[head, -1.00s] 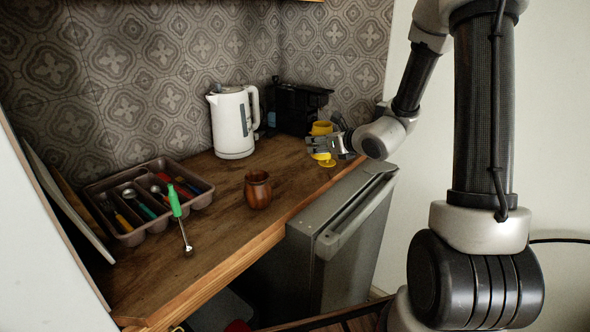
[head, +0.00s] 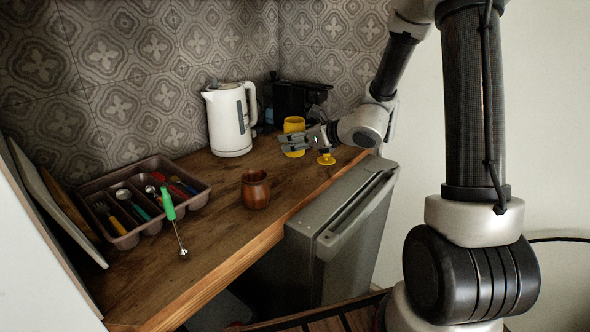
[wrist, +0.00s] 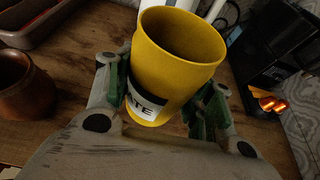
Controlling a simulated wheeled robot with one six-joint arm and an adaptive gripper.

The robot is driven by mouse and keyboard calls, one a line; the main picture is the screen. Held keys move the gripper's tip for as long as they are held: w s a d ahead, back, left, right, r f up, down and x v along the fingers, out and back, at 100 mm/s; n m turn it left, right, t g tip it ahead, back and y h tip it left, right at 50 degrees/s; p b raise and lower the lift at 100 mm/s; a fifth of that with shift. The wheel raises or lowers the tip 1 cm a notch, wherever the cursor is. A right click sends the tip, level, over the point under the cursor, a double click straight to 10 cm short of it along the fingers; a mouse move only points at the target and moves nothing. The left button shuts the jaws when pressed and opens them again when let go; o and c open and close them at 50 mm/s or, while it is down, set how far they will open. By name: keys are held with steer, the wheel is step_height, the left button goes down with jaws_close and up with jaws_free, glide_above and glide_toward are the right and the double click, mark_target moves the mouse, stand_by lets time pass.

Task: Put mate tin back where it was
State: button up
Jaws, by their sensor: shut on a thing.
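The mate tin (head: 294,126) is a yellow open-topped cup with a white and black label reading "ATE" in part. In the wrist view the tin (wrist: 176,70) stands between the green-padded fingers, and its inside looks empty. My gripper (head: 300,141) is shut on its sides; the fingers (wrist: 168,95) show on both sides in the wrist view. The tin is near upright, at the back of the counter. I cannot tell whether its base touches the wood. A small yellow knobbed piece (head: 326,158), perhaps its lid, lies on the counter to its right.
A white kettle (head: 230,122) stands left of the tin, and a black machine (head: 298,97) stands behind it.

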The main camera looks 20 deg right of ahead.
step_height(320, 180, down, 8)
steer(key=shift+r, duration=0.2)
steer(key=shift+f, duration=0.15)
steer(key=o, duration=1.1)
steer(key=shift+o, duration=0.2)
